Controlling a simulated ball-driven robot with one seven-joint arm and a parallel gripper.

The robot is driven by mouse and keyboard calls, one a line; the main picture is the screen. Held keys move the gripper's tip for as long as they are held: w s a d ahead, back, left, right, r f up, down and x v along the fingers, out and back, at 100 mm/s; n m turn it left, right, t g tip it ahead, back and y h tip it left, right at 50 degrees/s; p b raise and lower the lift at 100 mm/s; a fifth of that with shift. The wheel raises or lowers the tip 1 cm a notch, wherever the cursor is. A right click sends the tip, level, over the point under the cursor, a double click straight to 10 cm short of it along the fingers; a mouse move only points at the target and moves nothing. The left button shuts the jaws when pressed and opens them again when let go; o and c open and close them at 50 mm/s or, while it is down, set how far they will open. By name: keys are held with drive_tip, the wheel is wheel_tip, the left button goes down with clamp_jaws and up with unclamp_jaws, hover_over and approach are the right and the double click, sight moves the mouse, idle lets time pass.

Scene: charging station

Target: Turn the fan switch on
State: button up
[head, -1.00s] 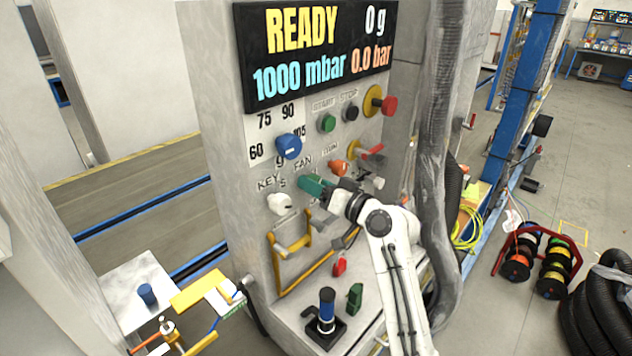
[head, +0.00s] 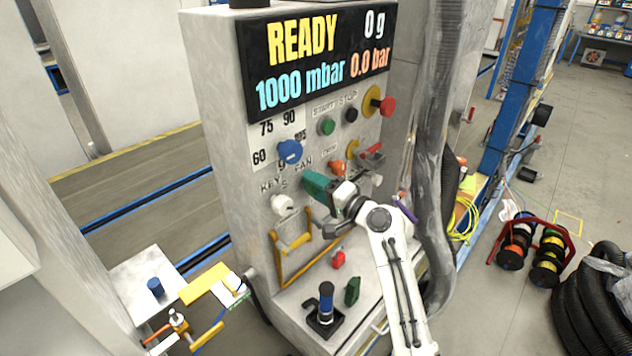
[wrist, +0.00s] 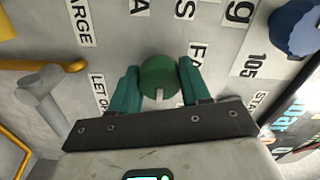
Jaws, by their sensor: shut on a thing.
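The fan switch is a round green knob (wrist: 158,76) with a pale line on its face, seen in the wrist view on the grey panel. My gripper (wrist: 158,84) has its green fingers on either side of the knob and is shut on it. The pale line points toward the bottom of the wrist view. In the head view my gripper (head: 311,184) is at the panel below the FAN label (head: 303,167), and its fingers hide the knob.
A blue dial (head: 289,151) is above my gripper, a white key knob (head: 283,204) to its left, and an orange knob (head: 338,167) to its right. A yellow handle (head: 290,262) is below. A thick grey hose (head: 432,150) hangs right of the panel.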

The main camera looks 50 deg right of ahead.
drive_tip(key=shift+m, duration=0.5)
drive_tip(key=o, duration=1)
drive_tip(key=shift+o, duration=0.2)
drive_tip(key=shift+s, duration=0.1)
drive_tip(key=s+b, duration=0.2)
drive_tip(key=s, duration=0.8)
drive_tip(key=shift+s+d, duration=0.2)
drive_tip(key=shift+s, duration=0.1)
